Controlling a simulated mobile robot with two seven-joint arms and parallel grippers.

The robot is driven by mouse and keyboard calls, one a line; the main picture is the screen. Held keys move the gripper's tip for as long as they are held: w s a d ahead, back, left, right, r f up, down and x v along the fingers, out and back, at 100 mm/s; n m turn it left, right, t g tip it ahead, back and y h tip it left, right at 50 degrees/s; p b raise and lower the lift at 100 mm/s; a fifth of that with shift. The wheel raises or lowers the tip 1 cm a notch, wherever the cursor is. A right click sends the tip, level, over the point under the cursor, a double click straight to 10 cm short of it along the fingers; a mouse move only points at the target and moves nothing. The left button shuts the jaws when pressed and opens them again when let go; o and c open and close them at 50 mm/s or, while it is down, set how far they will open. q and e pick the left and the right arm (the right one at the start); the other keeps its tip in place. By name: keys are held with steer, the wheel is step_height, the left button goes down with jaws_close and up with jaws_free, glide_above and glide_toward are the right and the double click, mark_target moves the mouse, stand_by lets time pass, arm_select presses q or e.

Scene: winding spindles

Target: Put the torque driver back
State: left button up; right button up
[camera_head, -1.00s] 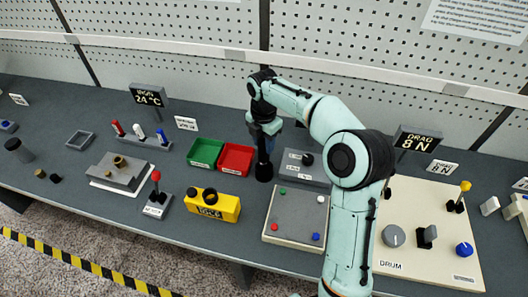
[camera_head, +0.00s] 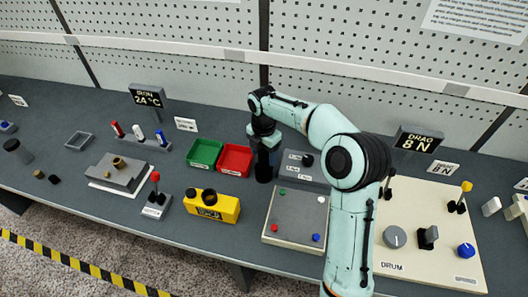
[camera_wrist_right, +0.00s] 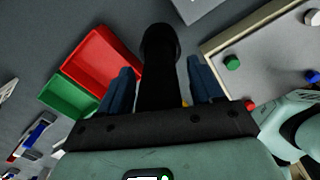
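The torque driver (camera_wrist_right: 160,88) is a dark, upright shaft between the blue fingers of my right gripper (camera_wrist_right: 161,70) in the right wrist view. The fingers lie close along both its sides, and the gripper looks shut on it. My left gripper is not in view.
Left of the holder stand a red bin (camera_head: 235,160) and a green bin (camera_head: 204,153). A grey block with a black knob (camera_head: 300,165) is close on the right. In front are a yellow box (camera_head: 225,208) and a pad with coloured buttons (camera_head: 297,215).

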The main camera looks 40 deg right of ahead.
step_height(320, 180, up, 12)
steer(key=shift+r+p, duration=0.2)
steer(key=shift+p, duration=0.9)
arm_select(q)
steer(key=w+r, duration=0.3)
arm_select(e)
steer(key=shift+a+f, duration=0.1)
